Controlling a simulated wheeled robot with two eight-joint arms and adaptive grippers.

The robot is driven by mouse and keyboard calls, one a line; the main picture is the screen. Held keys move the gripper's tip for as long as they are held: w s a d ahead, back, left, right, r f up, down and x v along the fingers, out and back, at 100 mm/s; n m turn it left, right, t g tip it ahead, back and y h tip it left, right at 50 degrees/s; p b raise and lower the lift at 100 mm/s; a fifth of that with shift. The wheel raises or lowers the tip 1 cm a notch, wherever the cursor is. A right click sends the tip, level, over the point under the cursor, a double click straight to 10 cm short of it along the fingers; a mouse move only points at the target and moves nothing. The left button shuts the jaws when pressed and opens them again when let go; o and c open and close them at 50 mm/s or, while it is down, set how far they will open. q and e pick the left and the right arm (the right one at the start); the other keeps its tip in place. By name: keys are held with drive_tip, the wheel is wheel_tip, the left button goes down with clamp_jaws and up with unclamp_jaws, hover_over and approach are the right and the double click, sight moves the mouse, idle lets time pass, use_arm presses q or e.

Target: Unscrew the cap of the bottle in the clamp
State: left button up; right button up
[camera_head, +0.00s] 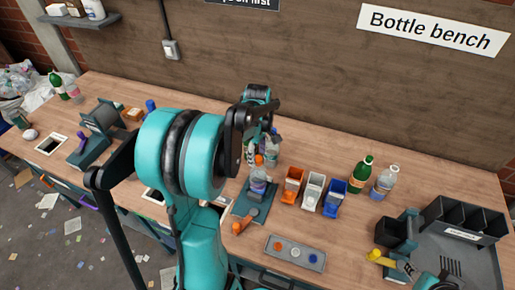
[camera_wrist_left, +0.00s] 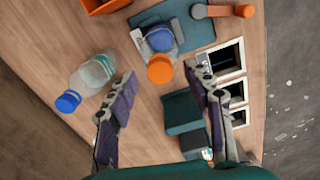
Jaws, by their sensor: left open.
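The clear bottle (camera_head: 259,182) stands upright in the teal clamp (camera_head: 243,212), and its orange cap (camera_head: 259,160) is on top. In the left wrist view the orange cap (camera_wrist_left: 160,69) shows from above. My left gripper (camera_wrist_left: 161,78) is open, with its two fingers apart on either side of the cap's line and nothing held. No contact with the cap is visible. In the head view the left wrist is just behind and above the bottle, and its fingers are partly hidden. Part of my right arm shows at the lower right; its jaws are not clear.
The clamp's orange handle (camera_head: 240,228) sticks out in front. Orange, white and blue bins (camera_head: 313,192), a green bottle (camera_head: 361,174) and a dark tray (camera_head: 487,258) stand to the right.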

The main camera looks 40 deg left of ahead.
use_arm(q)
drive_tip(key=shift+f, duration=0.35)
clamp_jaws()
drive_tip(key=c, duration=0.7)
unclamp_jaws()
clamp_jaws()
drive_tip(key=n, duration=0.5)
